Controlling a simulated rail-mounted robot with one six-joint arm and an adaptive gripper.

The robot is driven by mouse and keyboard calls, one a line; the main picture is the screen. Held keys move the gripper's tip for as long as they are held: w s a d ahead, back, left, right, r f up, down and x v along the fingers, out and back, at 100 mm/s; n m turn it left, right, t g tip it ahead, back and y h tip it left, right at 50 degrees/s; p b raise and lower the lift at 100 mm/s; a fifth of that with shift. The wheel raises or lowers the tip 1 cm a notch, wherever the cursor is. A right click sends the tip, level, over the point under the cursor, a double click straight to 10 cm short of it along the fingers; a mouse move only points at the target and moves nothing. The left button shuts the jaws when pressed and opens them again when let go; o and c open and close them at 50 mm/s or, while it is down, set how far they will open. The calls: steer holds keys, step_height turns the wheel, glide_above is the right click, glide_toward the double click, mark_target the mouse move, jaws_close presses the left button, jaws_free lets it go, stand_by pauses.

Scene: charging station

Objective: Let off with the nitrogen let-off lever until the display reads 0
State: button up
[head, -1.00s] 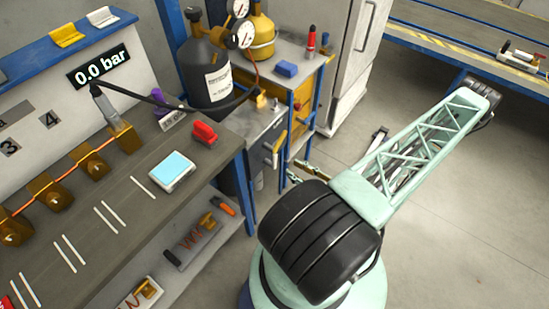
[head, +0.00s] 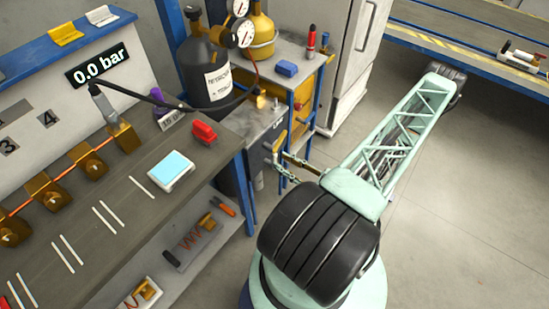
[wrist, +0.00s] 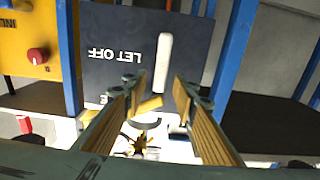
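The display (head: 98,65) at the upper left of the head view reads 0.0 bar. In the wrist view, the pale let-off lever (wrist: 163,62) stands upright in the picture on a dark panel (wrist: 110,55) marked LET OFF, with the letters upside down. The panel belongs to the grey cabinet (head: 252,122) in the head view. My gripper (wrist: 158,88) is open, with its two tan fingers apart and the lever's lower end between and beyond their tips. In the head view my gripper (head: 284,168) is close to the cabinet's side; contact with the lever cannot be told.
A blue table post (wrist: 236,50) stands right of the panel and another (wrist: 68,55) left of it. A yellow panel with a red knob (wrist: 37,56) is at the far left. The bench (head: 120,175) is left of my arm, with open floor (head: 480,200) to the right.

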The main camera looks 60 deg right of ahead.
mark_target(276, 158)
steer(key=shift+w+d+b, duration=0.15)
steer(key=shift+w+b, duration=0.15)
steer(key=shift+w, duration=2)
steer(key=shift+c, duration=0.2)
jaws_close()
